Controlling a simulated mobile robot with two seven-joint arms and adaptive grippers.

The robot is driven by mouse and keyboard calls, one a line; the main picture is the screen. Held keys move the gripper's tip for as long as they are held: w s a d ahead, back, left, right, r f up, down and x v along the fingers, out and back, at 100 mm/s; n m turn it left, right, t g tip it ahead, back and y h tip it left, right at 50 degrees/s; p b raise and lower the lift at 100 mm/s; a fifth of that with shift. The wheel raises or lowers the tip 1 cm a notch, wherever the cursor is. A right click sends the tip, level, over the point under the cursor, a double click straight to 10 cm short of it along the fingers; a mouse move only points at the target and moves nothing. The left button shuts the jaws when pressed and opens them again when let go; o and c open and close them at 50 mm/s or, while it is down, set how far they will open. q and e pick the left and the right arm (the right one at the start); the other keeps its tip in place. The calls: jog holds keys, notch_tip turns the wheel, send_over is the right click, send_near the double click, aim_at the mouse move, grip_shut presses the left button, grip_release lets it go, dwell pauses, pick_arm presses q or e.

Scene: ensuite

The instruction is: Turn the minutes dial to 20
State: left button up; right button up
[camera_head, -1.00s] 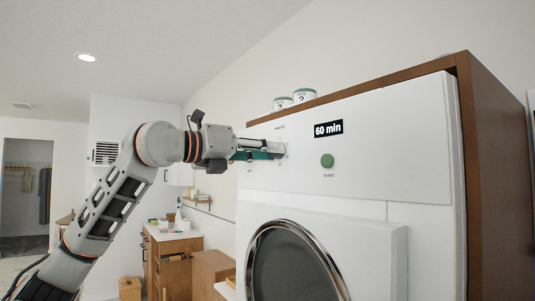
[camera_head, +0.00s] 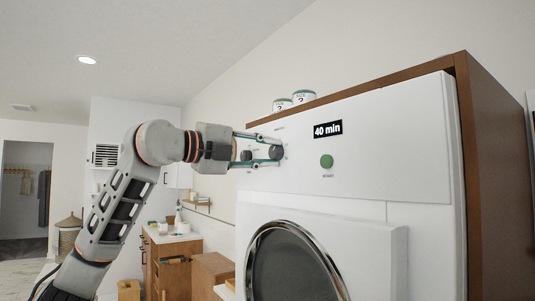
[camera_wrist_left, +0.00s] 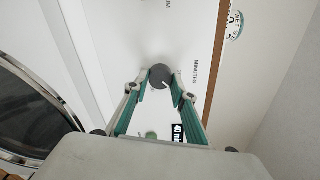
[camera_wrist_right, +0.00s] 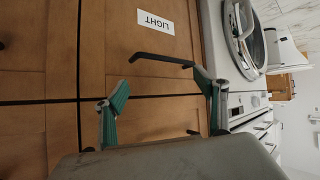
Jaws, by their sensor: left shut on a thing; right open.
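The dark minutes dial (camera_head: 276,153) sits on the white appliance's front panel, left of a display (camera_head: 328,129) reading "40 min". My left gripper (camera_head: 277,152) has its two green-lined fingers on either side of this dial and is shut on it. In the left wrist view the round dial (camera_wrist_left: 160,76) shows a light pointer mark and sits between the fingertips (camera_wrist_left: 160,86), beside the printed word "MINUTES". My right gripper (camera_wrist_right: 160,91) is open and empty in the right wrist view, in front of wooden cabinet doors.
A second dark dial (camera_head: 246,155) is left of the minutes dial. A green button (camera_head: 327,161) sits below the display, and a round door (camera_head: 292,265) is lower. Two cups (camera_head: 303,97) stand on top. A cabinet labelled "LIGHT" has a black handle (camera_wrist_right: 160,60) near my right gripper.

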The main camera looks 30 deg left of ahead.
pick_arm(q)
jog(key=n, duration=0.4)
jog(key=shift+r+n, duration=0.1)
jog(key=shift+n, duration=0.2)
jog(key=n, duration=0.4)
jog(key=shift+n, duration=0.4)
jog(key=o, duration=1.1)
jog(key=shift+a, duration=0.1)
jog(key=v, duration=1.2)
